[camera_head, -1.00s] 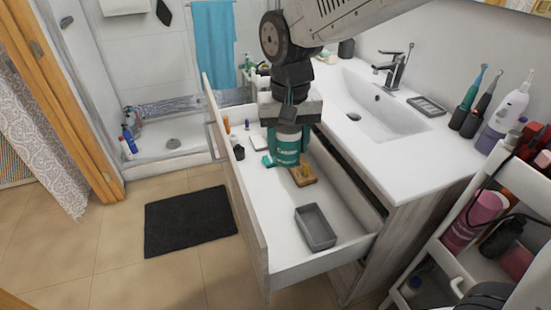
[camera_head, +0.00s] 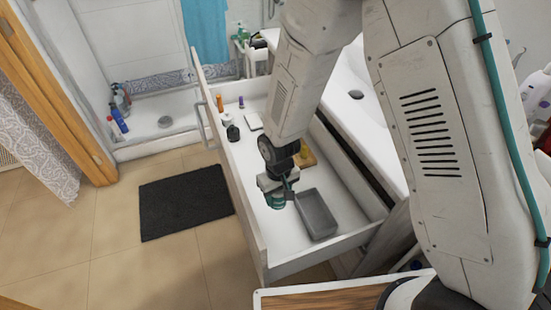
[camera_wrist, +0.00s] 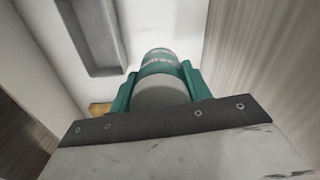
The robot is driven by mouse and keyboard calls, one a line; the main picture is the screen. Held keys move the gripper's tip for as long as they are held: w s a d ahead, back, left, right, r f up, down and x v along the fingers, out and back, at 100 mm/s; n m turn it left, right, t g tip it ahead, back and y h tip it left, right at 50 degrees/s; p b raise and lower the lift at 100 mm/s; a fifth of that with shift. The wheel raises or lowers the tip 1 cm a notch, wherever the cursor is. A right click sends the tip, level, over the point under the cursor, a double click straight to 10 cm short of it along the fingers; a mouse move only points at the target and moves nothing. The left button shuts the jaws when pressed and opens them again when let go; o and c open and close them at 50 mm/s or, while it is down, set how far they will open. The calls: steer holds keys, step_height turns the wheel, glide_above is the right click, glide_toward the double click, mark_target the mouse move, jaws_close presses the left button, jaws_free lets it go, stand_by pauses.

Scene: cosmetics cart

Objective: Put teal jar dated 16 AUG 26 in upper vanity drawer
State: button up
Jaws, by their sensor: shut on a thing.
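A teal jar (camera_wrist: 160,62) with a pale band shows in the wrist view between the teal fingers of my gripper (camera_wrist: 158,86), which is shut on it. In the head view, my gripper (camera_head: 278,186) is over the near half of the open vanity drawer (camera_head: 246,172), left of the grey tray. Only a small teal part of the jar (camera_head: 276,203) shows below it there. I cannot tell whether the jar touches the drawer floor. No date on the jar is readable.
The grey rectangular tray (camera_head: 331,226) lies in the drawer. A wooden block (camera_head: 308,159) is partly behind my arm. A dark jar (camera_head: 233,133), an orange bottle (camera_head: 220,103) and a white box (camera_head: 253,122) stand farther back. Drawer floor left of my gripper is bare.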

glide_above(279, 226)
step_height(279, 226, down, 8)
steer(key=shift+f, duration=2.35)
steer(key=shift+f, duration=0.1)
steer(key=o, duration=1.1)
steer(key=shift+o, duration=0.2)
step_height(279, 226, up, 12)
steer(key=shift+r, duration=0.15)
steer(key=shift+d+r, duration=0.1)
